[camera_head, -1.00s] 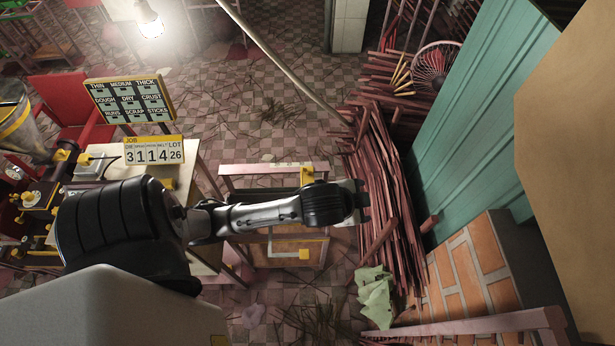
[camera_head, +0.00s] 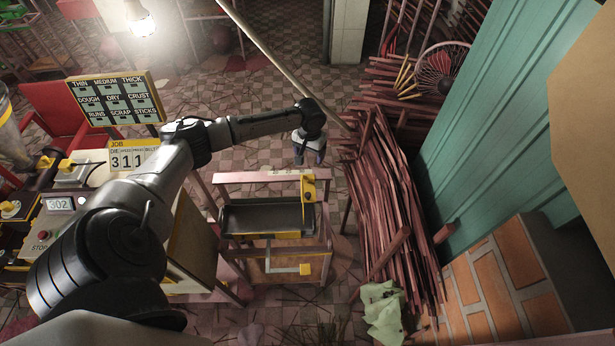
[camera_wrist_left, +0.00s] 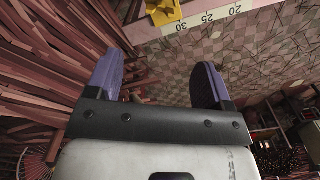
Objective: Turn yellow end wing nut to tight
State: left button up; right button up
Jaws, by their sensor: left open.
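A yellow fitting (camera_head: 308,188), which looks like the yellow end wing nut, sits at the right end of the top rail of a pink wooden frame (camera_head: 262,177). In the left wrist view a yellow piece (camera_wrist_left: 164,12) shows at the top edge, beside a pale rail (camera_wrist_left: 205,18) marked 20, 25, 30. My left gripper (camera_head: 308,160) hangs just above and behind that end of the frame, apart from it. In the left wrist view the left gripper (camera_wrist_left: 157,75) is open, with nothing between its purple fingers. The wing nut's tightness cannot be told. My right gripper is not in view.
The frame holds a dark tray (camera_head: 265,216) and a crank with a yellow handle (camera_head: 305,269). Bundled reddish sticks (camera_head: 390,215) lie to its right. A long pole (camera_head: 275,65) slants behind the gripper. A sign board (camera_head: 115,97) stands at left.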

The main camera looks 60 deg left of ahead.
aim_at(309, 177)
pick_arm(q)
notch_tip(309, 177, down, 14)
jog(key=shift+r+b, duration=0.15)
jog(key=shift+b, duration=0.5)
jog(key=shift+c, duration=0.2)
jog(key=c, duration=0.9)
